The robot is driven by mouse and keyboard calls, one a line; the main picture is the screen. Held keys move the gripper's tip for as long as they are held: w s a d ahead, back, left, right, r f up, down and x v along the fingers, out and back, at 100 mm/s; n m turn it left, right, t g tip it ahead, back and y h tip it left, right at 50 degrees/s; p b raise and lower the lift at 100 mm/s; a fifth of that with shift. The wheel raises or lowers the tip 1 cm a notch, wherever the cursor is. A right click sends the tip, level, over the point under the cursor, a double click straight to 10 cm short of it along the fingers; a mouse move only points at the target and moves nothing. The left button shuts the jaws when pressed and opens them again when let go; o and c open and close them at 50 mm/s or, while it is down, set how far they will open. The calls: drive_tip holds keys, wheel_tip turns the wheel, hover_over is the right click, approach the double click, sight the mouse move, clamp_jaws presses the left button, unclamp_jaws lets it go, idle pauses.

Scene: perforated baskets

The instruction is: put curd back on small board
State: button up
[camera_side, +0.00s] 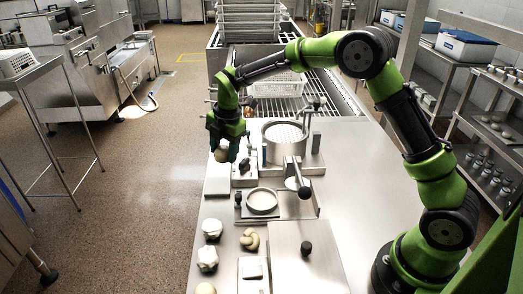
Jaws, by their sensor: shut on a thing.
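My gripper (226,150) points down near the left edge of the steel table and is shut on a pale, rounded piece of curd (221,156). The curd is partly hidden by the fingers and appears raised above the table. A small pale board (216,187) lies flat at the table's left edge, just below the gripper in the picture. Its visible top looks bare. I cannot tell exactly how high the curd is or whether it is right over the board.
A round perforated basket (285,134) stands in a press with a black-knobbed lever. A shallow ring (262,201) sits in front of it. White lumps (211,228) and a beige twisted piece (250,240) lie nearer. A flat metal plate (300,262) fills the front right.

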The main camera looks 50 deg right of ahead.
drive_tip(key=w+r, duration=0.2)
drive_tip(key=w, duration=0.2)
drive_tip(key=shift+s+f, duration=0.15)
drive_tip(key=shift+f, duration=2.1)
drive_tip(key=shift+s+f, duration=0.1)
drive_tip(key=shift+f, duration=2.1)
drive_tip(key=shift+f, duration=0.55)
drive_tip(key=o, duration=1.2)
drive_tip(key=shift+c, duration=0.2)
drive_tip(key=shift+o, duration=0.3)
drive_tip(key=shift+s+f, duration=0.1)
drive_tip(key=shift+s, duration=0.05)
drive_tip(key=shift+d+r, duration=0.2)
drive_tip(key=shift+r, duration=1)
drive_tip(key=shift+a+r, duration=0.2)
drive_tip(key=shift+r, duration=2.7)
